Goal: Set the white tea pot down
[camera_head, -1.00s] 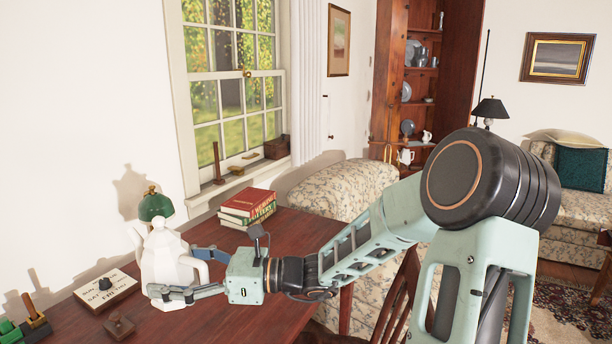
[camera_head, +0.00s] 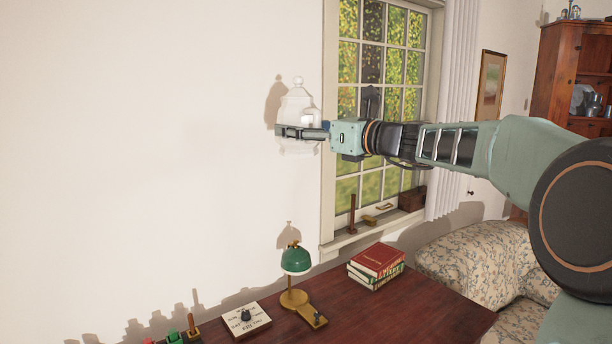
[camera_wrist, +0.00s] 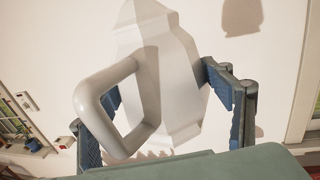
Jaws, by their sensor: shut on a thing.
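The white tea pot (camera_head: 298,103) is held up in the air in front of the pale wall, well above the desk, and looks upright in the head view. My gripper (camera_head: 290,131) is shut on its body. In the wrist view the tea pot (camera_wrist: 165,55) is between the two blue-padded fingers, its large loop handle (camera_wrist: 85,105) toward the camera. The spout cannot be made out. The dark red wooden desk (camera_head: 350,318) is below, with a clear stretch at its front right.
The window (camera_head: 385,85) is close right of the tea pot. A floral sofa (camera_head: 480,262) stands beyond the desk.

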